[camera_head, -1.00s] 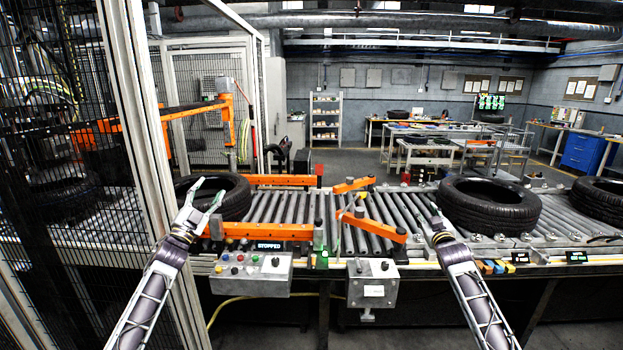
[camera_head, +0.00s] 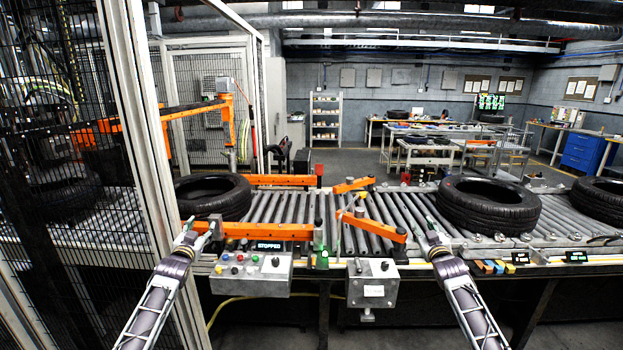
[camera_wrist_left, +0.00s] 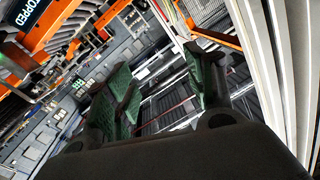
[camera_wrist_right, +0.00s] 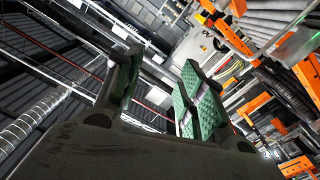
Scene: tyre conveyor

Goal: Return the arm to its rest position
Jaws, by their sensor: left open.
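My left gripper (camera_head: 194,230) is in front of the conveyor's left end, beside the white fence post. Its green-padded fingers stand apart with nothing between them in the left wrist view (camera_wrist_left: 160,88). My right gripper (camera_head: 428,228) is in front of the conveyor, right of the grey box with a white label. In the right wrist view (camera_wrist_right: 155,90) its fingers stand apart and hold nothing. Both forearms reach up from the bottom of the head view.
Black tyres lie on the roller conveyor (camera_head: 290,205): one at left (camera_head: 213,196), one at right (camera_head: 489,204), one at the far right edge (camera_head: 600,197). Orange guide arms (camera_head: 268,230) cross the rollers. A mesh fence stands at left.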

